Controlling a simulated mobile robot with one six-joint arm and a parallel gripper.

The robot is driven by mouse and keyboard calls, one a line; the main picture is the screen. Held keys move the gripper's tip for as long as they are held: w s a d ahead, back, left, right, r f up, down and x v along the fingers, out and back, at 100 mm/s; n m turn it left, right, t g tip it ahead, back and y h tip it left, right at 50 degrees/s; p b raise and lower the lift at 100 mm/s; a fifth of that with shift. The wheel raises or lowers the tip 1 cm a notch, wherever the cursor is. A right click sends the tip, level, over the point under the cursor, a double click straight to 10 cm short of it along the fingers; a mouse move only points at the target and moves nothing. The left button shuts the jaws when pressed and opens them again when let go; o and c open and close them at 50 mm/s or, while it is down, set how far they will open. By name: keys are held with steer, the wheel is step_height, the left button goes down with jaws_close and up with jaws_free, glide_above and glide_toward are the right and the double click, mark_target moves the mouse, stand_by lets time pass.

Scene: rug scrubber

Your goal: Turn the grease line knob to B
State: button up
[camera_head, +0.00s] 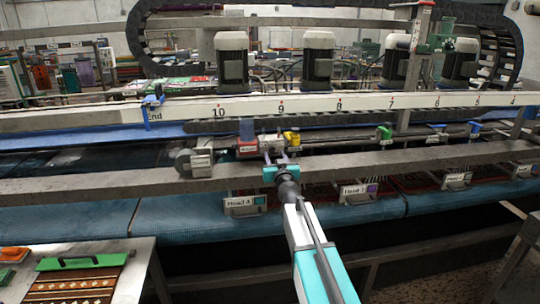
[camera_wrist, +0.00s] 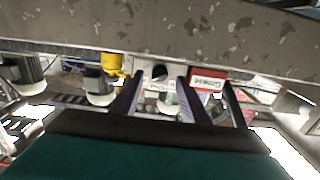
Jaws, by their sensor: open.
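My gripper (camera_head: 277,158) is at the machine's rail, with its fingers pointing at a small pale fitting beside a red label block (camera_head: 246,149). In the wrist view my gripper (camera_wrist: 160,85) is open, its dark fingers apart with nothing held. Between and beyond the fingertips is a pale plate (camera_wrist: 168,84) with a dark round part (camera_wrist: 159,73) that may be the grease line knob. The red block (camera_wrist: 208,76) shows upside-down lettering that looks like "Grease". Contact, the knob's setting and the B mark cannot be made out.
A yellow valve (camera_head: 291,138) sits just right of the fitting, and a green one (camera_head: 384,132) is farther right.

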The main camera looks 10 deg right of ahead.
mark_target(273, 150)
steer(key=shift+w, duration=1.5)
steer(key=c, duration=1)
steer(key=shift+n, duration=0.8)
